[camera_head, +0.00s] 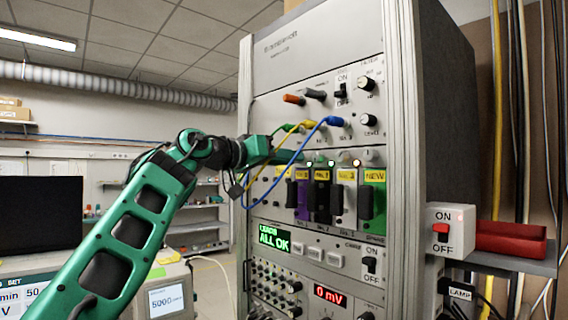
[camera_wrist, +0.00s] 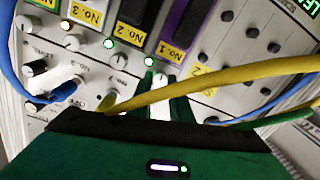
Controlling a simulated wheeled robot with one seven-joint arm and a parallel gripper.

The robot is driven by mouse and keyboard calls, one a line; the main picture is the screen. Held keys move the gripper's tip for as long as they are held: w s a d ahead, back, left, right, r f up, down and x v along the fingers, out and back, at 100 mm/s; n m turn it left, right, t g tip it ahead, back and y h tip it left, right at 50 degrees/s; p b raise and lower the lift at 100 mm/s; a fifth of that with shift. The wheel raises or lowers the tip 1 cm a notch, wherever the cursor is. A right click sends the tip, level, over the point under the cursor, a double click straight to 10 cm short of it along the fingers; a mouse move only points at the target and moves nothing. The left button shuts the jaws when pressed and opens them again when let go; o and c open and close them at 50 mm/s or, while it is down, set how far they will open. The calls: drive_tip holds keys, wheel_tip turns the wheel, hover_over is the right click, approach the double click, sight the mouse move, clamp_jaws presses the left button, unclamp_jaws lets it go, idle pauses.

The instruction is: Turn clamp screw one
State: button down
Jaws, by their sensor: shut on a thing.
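My gripper (camera_wrist: 164,90) is at the panel row just above the module labelled No.1 (camera_wrist: 176,38), with its two narrow dark green fingers closed about a small pale knob, clamp screw one (camera_wrist: 163,79). In the head view my gripper (camera_head: 287,157) reaches in from the left, behind the hanging cables, and the screw is hard to make out there. The purple No.1 module (camera_head: 303,196) sits in its slot below. A green light (camera_wrist: 149,61) glows beside the screw. Which way the screw is turned cannot be told.
Yellow (camera_wrist: 220,82) and blue (camera_head: 300,150) cables loop across the panel close to my gripper. Modules No.2 (camera_head: 322,200), No.3 (camera_head: 345,200) and NEW (camera_head: 374,177) stand to the right. A small screen (camera_head: 274,240) reads ALL OK.

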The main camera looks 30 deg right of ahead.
drive_tip(key=shift+w+f, duration=0.1)
drive_tip(key=shift+f, duration=0.15)
drive_tip(key=c, duration=1.6)
unclamp_jaws()
drive_tip(key=shift+w, duration=0.15)
drive_tip(key=shift+r, duration=0.1)
drive_tip(key=shift+a, duration=0.1)
drive_tip(key=v, duration=1)
drive_tip(key=shift+a, duration=0.3)
